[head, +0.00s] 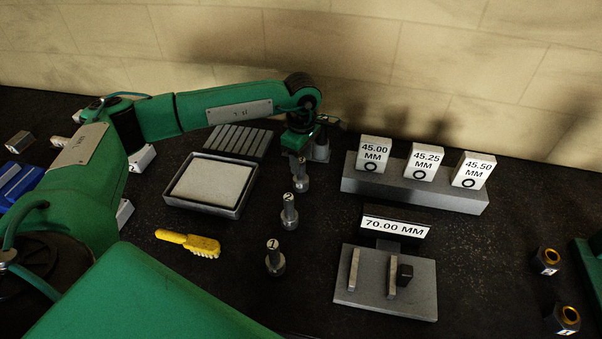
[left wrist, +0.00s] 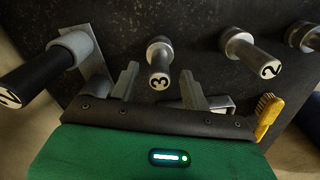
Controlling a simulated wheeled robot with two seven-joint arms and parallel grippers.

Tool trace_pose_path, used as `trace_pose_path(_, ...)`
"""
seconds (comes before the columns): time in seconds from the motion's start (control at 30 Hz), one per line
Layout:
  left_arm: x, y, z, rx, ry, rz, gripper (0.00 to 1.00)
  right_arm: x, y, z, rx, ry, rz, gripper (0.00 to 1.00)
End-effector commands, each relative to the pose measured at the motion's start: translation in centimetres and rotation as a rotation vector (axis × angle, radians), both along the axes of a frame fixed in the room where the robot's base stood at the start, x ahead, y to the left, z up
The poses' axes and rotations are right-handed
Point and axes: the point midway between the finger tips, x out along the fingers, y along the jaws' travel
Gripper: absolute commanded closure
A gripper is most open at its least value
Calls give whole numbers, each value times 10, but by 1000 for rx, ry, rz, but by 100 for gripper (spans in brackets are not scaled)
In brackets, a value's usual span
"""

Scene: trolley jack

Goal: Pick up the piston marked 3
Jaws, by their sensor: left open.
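The piston marked 3 (left wrist: 160,62) points its numbered white end at the left wrist camera. It lies between the two open fingers of my left gripper (left wrist: 159,73), with a gap visible on each side. In the head view this piston (head: 301,180) stands upright at the far end of a row, just below my left gripper (head: 298,153); its top is partly hidden there. The piston marked 2 (head: 289,213) stands nearer, and it also shows in the left wrist view (left wrist: 250,53). The piston marked 1 (head: 273,260) is nearest. My right gripper is not in view.
A grey holder (head: 321,148) with a dark cylinder stands close right of the gripper. A tray (head: 167,200) and yellow brush (head: 188,242) are to the left. A grey block (head: 412,193) with labelled pieces and a 70.00 MM stand (head: 350,296) are to the right.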

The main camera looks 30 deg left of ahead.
Motion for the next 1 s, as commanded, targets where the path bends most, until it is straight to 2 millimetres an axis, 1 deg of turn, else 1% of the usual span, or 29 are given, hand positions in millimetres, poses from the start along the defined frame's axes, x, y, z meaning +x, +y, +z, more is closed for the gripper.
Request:
trace_pose_path(0.03,0,1,-2,0,3,1,53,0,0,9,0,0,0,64)
trace_pose_path(0.1,0,1,-13,0,4,0,53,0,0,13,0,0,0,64)
trace_pose_path(0.2,0,0,-22,0,2,0,53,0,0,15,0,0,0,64)
trace_pose_path(0.3,0,0,-26,-1,0,0,53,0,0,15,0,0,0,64)
trace_pose_path(0.47,0,0,-26,-1,0,-1,53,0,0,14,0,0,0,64)
trace_pose_path(0.5,0,0,-26,-1,0,-1,61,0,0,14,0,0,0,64)
trace_pose_path(0.57,0,0,-26,0,0,0,73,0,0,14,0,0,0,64)
trace_pose_path(0.7,0,0,-26,0,0,0,100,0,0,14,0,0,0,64)
trace_pose_path(1.0,1,0,-25,-1,-2,0,100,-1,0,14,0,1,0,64)
